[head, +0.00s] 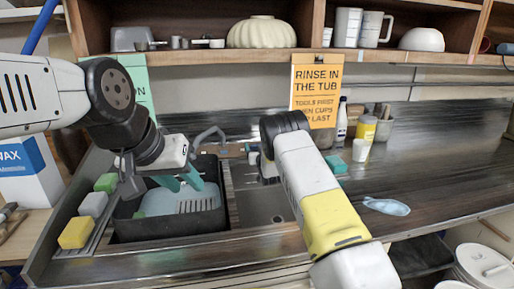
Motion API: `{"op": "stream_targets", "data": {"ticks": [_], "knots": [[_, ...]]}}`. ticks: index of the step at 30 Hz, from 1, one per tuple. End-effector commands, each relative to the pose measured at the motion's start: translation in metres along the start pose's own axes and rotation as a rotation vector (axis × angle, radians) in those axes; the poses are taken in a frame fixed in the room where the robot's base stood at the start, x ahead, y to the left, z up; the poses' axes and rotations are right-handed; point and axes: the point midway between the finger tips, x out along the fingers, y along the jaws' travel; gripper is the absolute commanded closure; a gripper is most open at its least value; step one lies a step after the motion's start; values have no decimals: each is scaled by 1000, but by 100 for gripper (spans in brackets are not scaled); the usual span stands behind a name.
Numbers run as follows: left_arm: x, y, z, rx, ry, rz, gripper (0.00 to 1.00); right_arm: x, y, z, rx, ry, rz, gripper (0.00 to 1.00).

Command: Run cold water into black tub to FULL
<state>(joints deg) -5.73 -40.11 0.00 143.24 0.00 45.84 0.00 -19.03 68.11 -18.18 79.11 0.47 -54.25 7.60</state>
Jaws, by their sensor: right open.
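The black tub (207,222) sits in the left part of the sink unit. A pale blue-grey surface shows inside it, with teal pieces and a slotted patch; I cannot tell how much of this is water. No FULL mark is readable. A grey curved tap (212,132) stands behind the tub; I cannot make out any stream. My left gripper (130,186) is over the tub's left back side, and its jaws are too unclear to judge. My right gripper (267,172) is open at the back of the sink, right of the tub, partly hidden by its own arm.
Green, white and yellow sponges (75,232) line the sink's left edge. An orange sign (316,90) hangs from the shelf (200,57). Bottles and a yellow-labelled can (366,130) stand behind right. A light blue item (386,206) lies on the otherwise clear right counter.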

Motion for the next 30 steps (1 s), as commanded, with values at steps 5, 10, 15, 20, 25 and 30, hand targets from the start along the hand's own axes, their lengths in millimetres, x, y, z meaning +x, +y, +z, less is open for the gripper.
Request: {"op": "stream_targets", "data": {"ticks": [5,10,15,20,25,30], "knots": [[0,0,0,0,0,0,64,0,0,0,0,0,0,51],[0,0,0,0,0,0,64,0,0,0,0,0,0,84],[0,0,0,0,0,0,64,0,0,0,-5,0,-6,88],[0,0,0,0,0,0,64,0,2,0,-28,0,-36,88],[0,0,0,0,0,0,64,0,5,0,-86,-1,-110,88],[0,0,0,0,0,0,64,0,6,0,-165,0,-219,88]]}}
